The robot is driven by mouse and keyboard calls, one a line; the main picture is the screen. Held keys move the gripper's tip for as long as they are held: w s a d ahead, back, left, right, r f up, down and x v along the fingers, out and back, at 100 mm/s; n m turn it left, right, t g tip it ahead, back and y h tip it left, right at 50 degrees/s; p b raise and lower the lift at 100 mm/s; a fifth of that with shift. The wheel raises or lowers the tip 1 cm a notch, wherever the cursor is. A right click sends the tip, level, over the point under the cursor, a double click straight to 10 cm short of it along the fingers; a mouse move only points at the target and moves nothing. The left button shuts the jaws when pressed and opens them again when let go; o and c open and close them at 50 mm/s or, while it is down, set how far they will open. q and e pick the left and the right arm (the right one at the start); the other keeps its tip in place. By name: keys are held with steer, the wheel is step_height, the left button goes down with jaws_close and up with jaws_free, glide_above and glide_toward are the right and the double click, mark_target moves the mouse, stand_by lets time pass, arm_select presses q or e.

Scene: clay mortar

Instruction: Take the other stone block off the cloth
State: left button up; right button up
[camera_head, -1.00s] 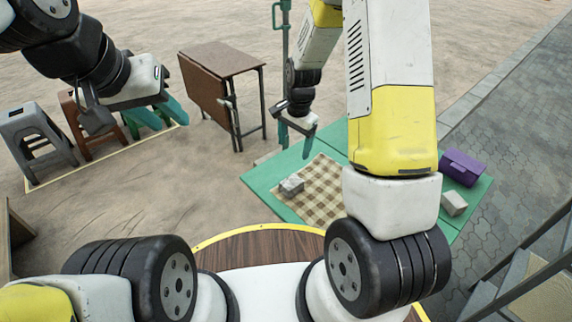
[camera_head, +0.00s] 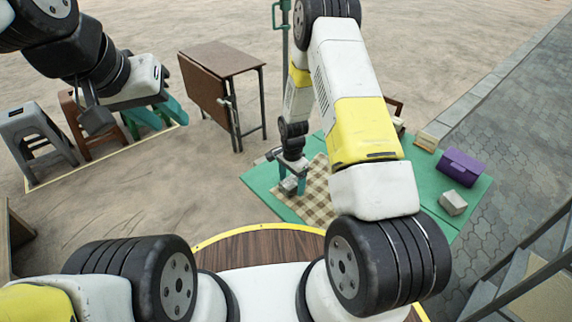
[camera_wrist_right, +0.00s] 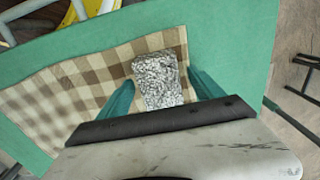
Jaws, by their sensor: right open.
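A grey, rough stone block (camera_wrist_right: 158,80) lies on the brown-and-cream checked cloth (camera_wrist_right: 75,90). My right gripper (camera_wrist_right: 161,84) is open with its teal fingers on either side of the block; gaps show between the fingers and the block. In the head view the right gripper (camera_head: 293,180) is down over the cloth (camera_head: 318,198), mostly covering this block. A second stone block (camera_head: 453,202) sits off the cloth, on the right part of the green mat (camera_head: 425,180). My left gripper (camera_head: 158,112) is raised at the upper left, its fingers apart and empty.
A purple box (camera_head: 461,167) stands on the mat behind the second block. A small pale object (camera_head: 427,141) is at the mat's far edge. A brown folding table (camera_head: 220,75) and a grey stool (camera_head: 38,135) stand at the left. Bare mat shows between cloth and purple box.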

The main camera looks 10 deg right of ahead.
steer(key=shift+f, duration=0.15)
jaws_close()
stand_by(0.4)
